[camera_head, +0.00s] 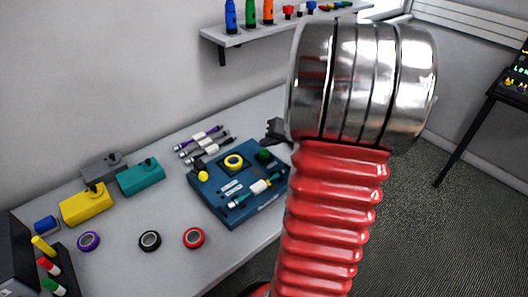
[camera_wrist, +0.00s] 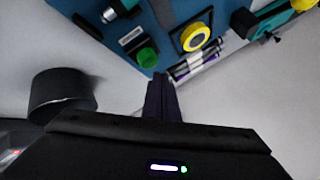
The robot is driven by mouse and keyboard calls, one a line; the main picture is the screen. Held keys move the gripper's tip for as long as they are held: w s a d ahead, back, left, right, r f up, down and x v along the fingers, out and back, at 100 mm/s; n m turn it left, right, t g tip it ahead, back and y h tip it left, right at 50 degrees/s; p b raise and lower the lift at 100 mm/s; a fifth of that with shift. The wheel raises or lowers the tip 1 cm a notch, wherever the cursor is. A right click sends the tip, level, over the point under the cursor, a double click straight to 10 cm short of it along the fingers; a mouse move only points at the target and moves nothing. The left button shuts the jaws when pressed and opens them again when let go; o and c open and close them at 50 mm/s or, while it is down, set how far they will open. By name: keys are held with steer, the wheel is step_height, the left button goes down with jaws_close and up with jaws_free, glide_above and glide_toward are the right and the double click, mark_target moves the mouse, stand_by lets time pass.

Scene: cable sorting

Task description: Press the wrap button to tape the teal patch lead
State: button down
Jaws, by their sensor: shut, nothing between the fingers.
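The blue wrapping station (camera_head: 232,215) sits on the table. My gripper (camera_head: 277,133) is partly hidden by my arm in the head view. In the wrist view my gripper (camera_wrist: 162,82) is shut and empty, its tips close to the green button (camera_wrist: 147,57); contact cannot be told.
Several bundled cables (camera_head: 202,143) lie behind the station. A yellow box (camera_head: 87,205), a teal box (camera_head: 141,177) and a grey box (camera_head: 103,165) stand left. Purple (camera_head: 88,241), black (camera_head: 150,240) and red (camera_head: 194,238) tape rolls lie in front. A shelf (camera_head: 270,36) hangs above.

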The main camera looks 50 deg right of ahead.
mark_target(267, 153)
step_height(267, 153, up, 6)
stand_by(1.0)
stand_by(0.8)
